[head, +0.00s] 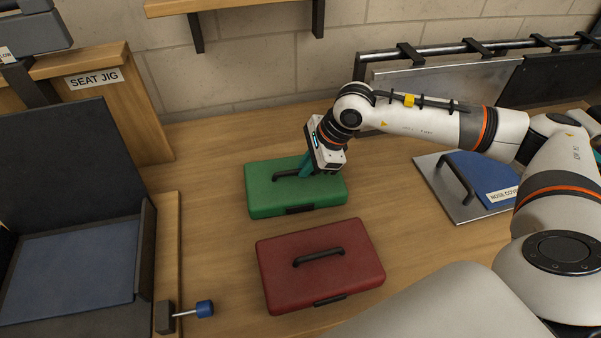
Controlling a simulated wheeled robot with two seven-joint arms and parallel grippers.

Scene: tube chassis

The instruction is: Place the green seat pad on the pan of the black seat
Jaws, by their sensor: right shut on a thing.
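The green seat pad (275,200) lies flat on the wooden table, with a dark handle on its top. My right gripper (306,170) reaches down onto it from above and is shut on the handle, partly hiding it. The pad appears to rest on the table. The black seat (50,155) stands at the left, with an upright back and low side walls. Its pan (70,272) shows a flat blue-grey surface with nothing on it. My left gripper is not in view.
A red pad (280,275) with a handle lies just in front of the green one. A blue-knobbed pin (204,308) sticks out beside the seat. The wooden SEAT JIG (130,110) stands behind the seat. A blue panel (475,175) lies on a grey plate at right.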

